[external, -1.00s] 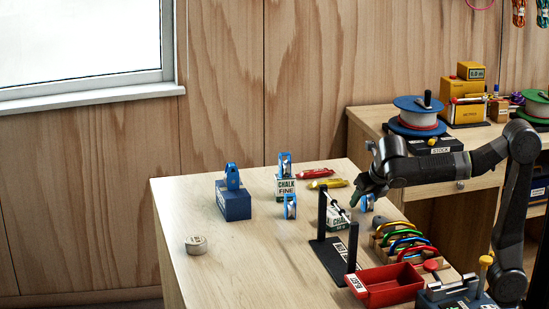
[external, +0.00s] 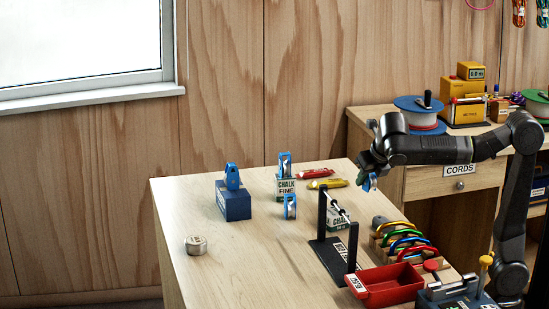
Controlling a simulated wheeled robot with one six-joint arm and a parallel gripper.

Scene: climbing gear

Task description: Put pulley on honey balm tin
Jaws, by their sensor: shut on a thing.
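My gripper (external: 364,177) is shut on a blue pulley (external: 373,183) and holds it above the table's right part, behind the black rack. The fingers hide part of this pulley. A small round silvery tin (external: 196,246) sits alone at the table's front left, with nothing on top. It is the only tin I see, and its label is too small to read. Other blue pulleys stand on a blue box (external: 234,207), on the chalk box (external: 287,189) and in front of the chalk box (external: 290,207).
A black rack with a rail (external: 337,236) stands between my gripper and the tin. Coloured carabiners (external: 403,242) and a red tray (external: 390,287) are at the right front. Red (external: 315,174) and yellow (external: 328,184) tubes lie at the back. The table around the tin is clear.

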